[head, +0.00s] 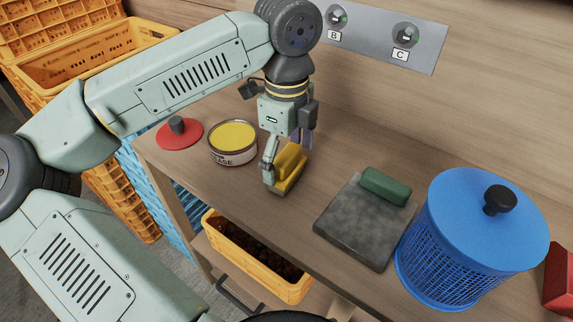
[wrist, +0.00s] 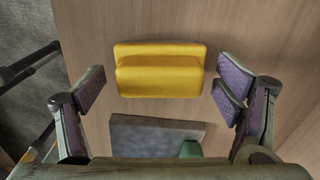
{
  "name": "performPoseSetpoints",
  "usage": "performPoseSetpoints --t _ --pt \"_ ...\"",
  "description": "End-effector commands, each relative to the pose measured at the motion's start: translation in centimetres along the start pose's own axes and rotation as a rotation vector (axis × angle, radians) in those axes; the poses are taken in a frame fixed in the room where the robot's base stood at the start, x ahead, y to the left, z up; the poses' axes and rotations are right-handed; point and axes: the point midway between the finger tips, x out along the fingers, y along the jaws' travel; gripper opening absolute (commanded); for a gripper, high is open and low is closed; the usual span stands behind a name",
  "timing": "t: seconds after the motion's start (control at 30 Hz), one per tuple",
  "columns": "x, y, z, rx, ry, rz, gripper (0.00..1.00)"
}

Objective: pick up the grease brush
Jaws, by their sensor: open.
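The grease brush appears to be the yellow block-shaped thing (head: 290,168) lying on the wooden bench; its bristles cannot be made out. It also shows in the wrist view (wrist: 160,72), upper middle, its long side running across the picture. My gripper (head: 284,160) is open and low over the brush, pointing down. In the wrist view my gripper (wrist: 162,88) has finger pads to the left and right of the brush, with a gap on each side. In the head view a finger hides part of the brush.
A grease tin (head: 232,154) and a red lid (head: 192,139) stand to the left. To the right are a grey slab (head: 350,236) bearing a green block (head: 386,186), a blue basket (head: 450,275) and a red thing (head: 559,280). An orange crate (head: 290,291) sits below the bench.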

Motion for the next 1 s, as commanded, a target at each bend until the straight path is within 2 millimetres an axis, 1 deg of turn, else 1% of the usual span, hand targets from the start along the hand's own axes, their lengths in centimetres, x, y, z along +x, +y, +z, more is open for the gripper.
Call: performPoseSetpoints --t 0.07,0.83,1.0 --pt "-0.01 -0.01 0.00 0.000 0.000 0.000 0.84" --pt "-0.06 -0.02 0.01 0.000 0.000 -0.001 0.32" --pt "-0.08 -0.02 0.01 0.000 0.000 -0.001 0.31"
